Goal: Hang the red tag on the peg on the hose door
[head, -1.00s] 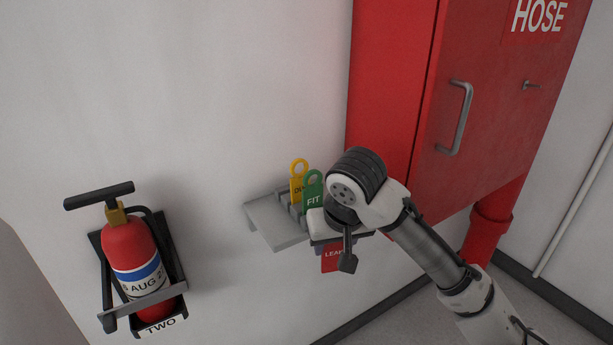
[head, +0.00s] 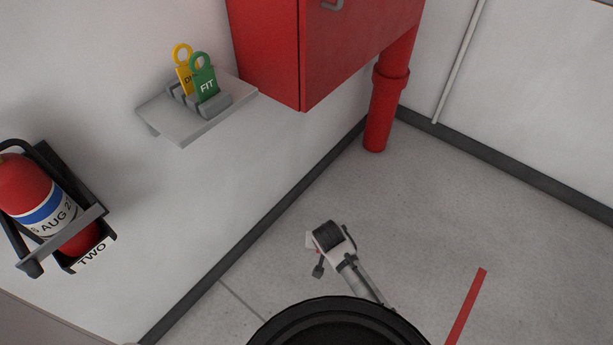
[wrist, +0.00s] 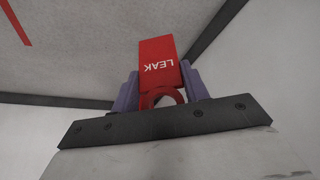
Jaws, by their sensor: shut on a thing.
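The red tag (wrist: 158,58), marked LEAK with a ring at one end, is between the purple fingers of my gripper (wrist: 160,78) in the wrist view. My gripper is shut on the tag near its ring. In the head view my wrist (head: 328,236) shows low in front of the floor, with the fingers and tag mostly hidden. The red hose cabinet (head: 268,50) is at the top, with only its lower part and the door's (head: 345,45) lower portion in view.
A grey wall shelf (head: 165,122) holds a yellow tag (head: 183,76) and a green FIT tag (head: 205,84) in a rack. A fire extinguisher (head: 30,185) hangs at the left. A red pipe (head: 381,115) runs below the cabinet. The floor (head: 450,200) around is clear.

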